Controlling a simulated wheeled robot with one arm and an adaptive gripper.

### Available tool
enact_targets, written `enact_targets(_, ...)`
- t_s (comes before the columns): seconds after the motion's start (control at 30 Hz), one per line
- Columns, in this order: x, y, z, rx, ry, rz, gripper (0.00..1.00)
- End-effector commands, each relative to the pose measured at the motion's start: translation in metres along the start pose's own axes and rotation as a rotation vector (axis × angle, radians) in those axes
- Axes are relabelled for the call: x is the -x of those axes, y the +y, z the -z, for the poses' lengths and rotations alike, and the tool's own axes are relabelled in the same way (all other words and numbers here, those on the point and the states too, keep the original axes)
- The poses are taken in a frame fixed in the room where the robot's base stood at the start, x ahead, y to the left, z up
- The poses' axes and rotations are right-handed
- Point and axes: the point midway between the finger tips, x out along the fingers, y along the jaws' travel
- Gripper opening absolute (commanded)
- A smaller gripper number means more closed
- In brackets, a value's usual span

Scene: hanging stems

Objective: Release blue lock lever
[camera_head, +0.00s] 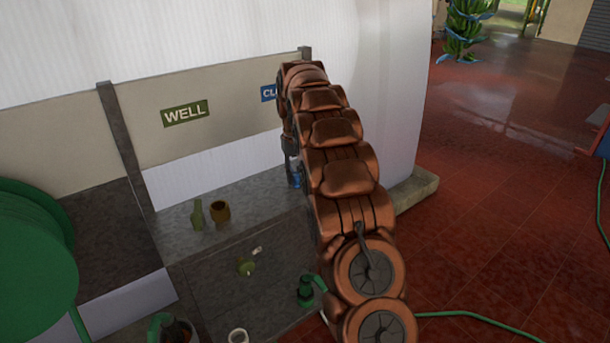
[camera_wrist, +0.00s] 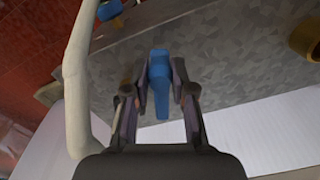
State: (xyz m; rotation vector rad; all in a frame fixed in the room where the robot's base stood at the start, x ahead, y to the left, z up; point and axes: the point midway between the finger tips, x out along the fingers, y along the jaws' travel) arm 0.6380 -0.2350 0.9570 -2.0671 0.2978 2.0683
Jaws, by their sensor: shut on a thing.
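The blue lock lever (camera_wrist: 160,82) stands between the fingers of my gripper (camera_wrist: 159,90) in the wrist view. The fingers are shut on it, one on each side, over a grey mottled metal surface (camera_wrist: 225,65). In the head view, a small bit of blue (camera_head: 297,173) shows at the left edge of my copper-coloured arm, below the partly covered blue "CL" sign (camera_head: 269,93). My arm hides most of my gripper and the lever's surroundings there.
A green lever (camera_head: 197,214) and a brass fitting (camera_head: 220,211) stand left on the metal ledge below the WELL sign (camera_head: 184,112). A pale pipe (camera_wrist: 76,80) runs close left of my gripper. Another blue part (camera_wrist: 110,10) is at top left. Green hose (camera_head: 470,314) crosses the red floor.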

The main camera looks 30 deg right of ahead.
Motion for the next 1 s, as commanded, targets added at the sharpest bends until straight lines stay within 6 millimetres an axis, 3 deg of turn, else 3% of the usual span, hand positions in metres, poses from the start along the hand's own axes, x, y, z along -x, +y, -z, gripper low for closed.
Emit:
enact_targets(0.43,0.0014,-0.0022,0.0011,0.018,0.004,-0.001,0.0)
enact_targets(0.47,0.0014,-0.0021,0.0011,0.018,0.004,-0.001,0.25)
enact_targets(0.7,0.0008,-0.0022,0.0007,0.017,0.002,-0.001,0.5)
enact_targets(1.0,0.0011,-0.0024,0.0006,0.016,0.001,0.0,0.5)
